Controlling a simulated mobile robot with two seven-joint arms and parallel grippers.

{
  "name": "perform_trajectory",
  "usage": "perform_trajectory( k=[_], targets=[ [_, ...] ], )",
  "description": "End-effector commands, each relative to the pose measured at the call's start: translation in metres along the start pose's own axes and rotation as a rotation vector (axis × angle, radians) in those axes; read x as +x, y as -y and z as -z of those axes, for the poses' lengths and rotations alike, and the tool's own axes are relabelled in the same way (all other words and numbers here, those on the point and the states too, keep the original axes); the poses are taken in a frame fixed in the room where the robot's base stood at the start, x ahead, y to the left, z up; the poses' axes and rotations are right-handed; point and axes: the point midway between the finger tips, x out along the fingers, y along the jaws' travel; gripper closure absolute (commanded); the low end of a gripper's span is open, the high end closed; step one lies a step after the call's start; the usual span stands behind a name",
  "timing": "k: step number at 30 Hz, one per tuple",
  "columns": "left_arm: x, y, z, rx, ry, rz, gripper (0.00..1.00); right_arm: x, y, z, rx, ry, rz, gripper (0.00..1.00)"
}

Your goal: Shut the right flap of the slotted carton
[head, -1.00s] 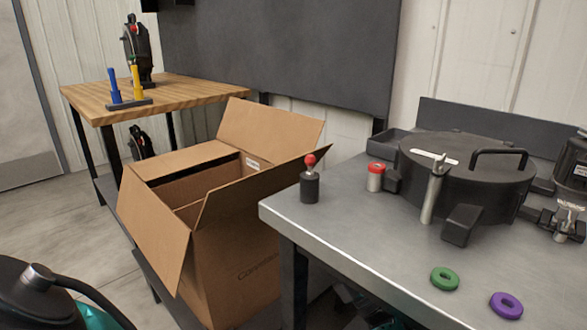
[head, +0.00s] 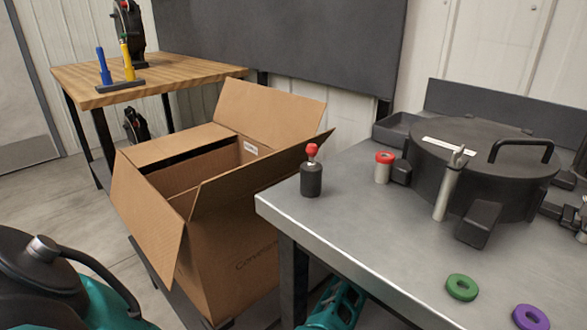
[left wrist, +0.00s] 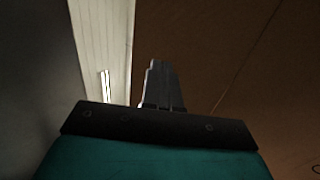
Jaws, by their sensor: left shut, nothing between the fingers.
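The brown slotted carton (head: 225,265) stands open at the left of the metal bench. Its right flap (head: 262,172) stands up and leans outward, its far corner close to the bench. The back flap (head: 268,115) stands up, the near flap (head: 147,212) slopes outward, and the left flap (head: 178,146) lies folded nearly flat. The inside shows between them. In the left wrist view my left gripper (left wrist: 162,70) is shut and empty, with a brown surface (left wrist: 235,50), apparently carton, beyond it; contact cannot be told. In the head view its fingers are hidden.
The metal bench (head: 350,235) borders the carton's right side, leaving a narrow gap. A black cylinder with a red knob (head: 311,180) stands near its left edge. A round black seed meter (head: 480,165) sits farther right. A wooden table (head: 170,84) is behind the carton.

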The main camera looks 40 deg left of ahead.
Motion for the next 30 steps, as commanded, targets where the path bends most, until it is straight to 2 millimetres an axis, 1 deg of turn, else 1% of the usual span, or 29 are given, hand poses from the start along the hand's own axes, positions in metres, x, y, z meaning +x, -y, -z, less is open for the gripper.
perform_trajectory(
  k=[1, 3, 6, 9, 13, 23, 26, 30],
  targets=[
    [0.011, -0.001, 0.001, -0.001, -0.004, -0.003, 1.00, 0.000, 0.000, 0.000, 0.000, 0.000, 0.000, 0.00],
    [0.022, 0.000, 0.001, -0.001, -0.003, -0.002, 1.00, 0.000, 0.000, 0.000, 0.000, 0.000, 0.000, 0.00],
    [0.035, 0.000, 0.000, -0.001, -0.002, 0.000, 1.00, 0.000, 0.000, -0.001, 0.000, 0.000, 0.000, 0.00],
    [0.042, 0.000, 0.000, 0.000, -0.001, 0.000, 1.00, 0.001, 0.000, -0.001, 0.000, 0.001, 0.000, 0.00],
    [0.046, 0.000, 0.000, 0.000, 0.000, 0.000, 1.00, 0.001, 0.000, -0.001, 0.000, 0.001, 0.001, 0.00],
    [0.047, -0.001, 0.000, 0.000, 0.000, 0.003, 1.00, 0.000, 0.000, 0.000, 0.000, 0.001, 0.001, 0.00],
    [0.051, -0.003, 0.000, -0.001, 0.000, 0.021, 1.00, -0.004, 0.001, 0.005, 0.000, -0.001, 0.000, 0.00],
    [0.061, -0.007, 0.000, -0.001, -0.002, 0.080, 1.00, -0.011, -0.001, 0.018, -0.001, -0.015, -0.007, 0.00]
  ],
)
